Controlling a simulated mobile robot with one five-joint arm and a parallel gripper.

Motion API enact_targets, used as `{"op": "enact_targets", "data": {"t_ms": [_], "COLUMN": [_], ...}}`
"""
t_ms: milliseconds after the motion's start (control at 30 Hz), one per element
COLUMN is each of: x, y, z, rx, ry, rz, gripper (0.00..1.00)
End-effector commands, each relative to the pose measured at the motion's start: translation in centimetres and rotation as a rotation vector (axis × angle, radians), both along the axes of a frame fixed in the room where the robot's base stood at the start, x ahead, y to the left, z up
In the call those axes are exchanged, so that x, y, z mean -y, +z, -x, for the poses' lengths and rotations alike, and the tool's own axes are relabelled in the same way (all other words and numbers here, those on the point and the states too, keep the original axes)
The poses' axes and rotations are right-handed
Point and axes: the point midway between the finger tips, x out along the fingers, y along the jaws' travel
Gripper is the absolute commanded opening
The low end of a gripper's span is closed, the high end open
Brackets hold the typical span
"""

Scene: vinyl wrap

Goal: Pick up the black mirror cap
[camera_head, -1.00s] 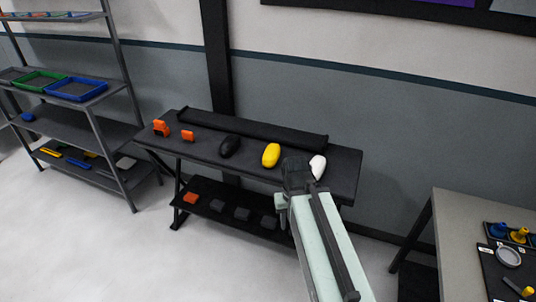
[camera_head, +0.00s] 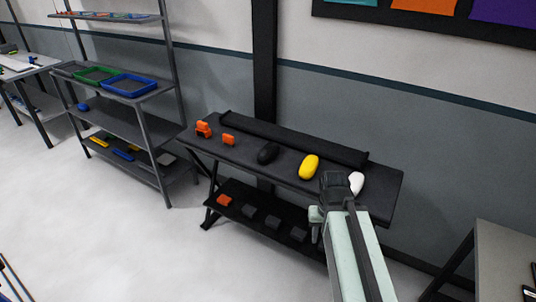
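The black mirror cap (camera_head: 267,153) is a dark rounded shape lying on the black table (camera_head: 383,183), left of the yellow mirror cap (camera_head: 309,167). A white mirror cap (camera_head: 356,182) lies further right, partly hidden behind my gripper. My gripper (camera_head: 337,182) is at the end of my pale green arm, in front of the table's right part. It is to the right of the black cap and apart from it in the picture. Its fingers are dark and too small to tell whether they are open or shut.
Orange items (camera_head: 204,129) sit at the table's left end. A long black roll (camera_head: 295,139) lies along its back edge. The lower shelf (camera_head: 236,188) holds small blocks. A metal rack (camera_head: 149,142) with trays stands left. A grey table (camera_head: 503,262) is at lower right. Floor in front is clear.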

Motion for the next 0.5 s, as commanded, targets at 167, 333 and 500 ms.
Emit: {"op": "enact_targets", "data": {"t_ms": [167,333,500], "x": [0.0,0.0,0.0], "y": [0.0,0.0,1.1], "z": [0.0,0.0,0.0], "rx": [0.0,0.0,0.0], "ry": [0.0,0.0,0.0], "rz": [0.0,0.0,0.0], "gripper": [0.36,0.36,0.36]}}
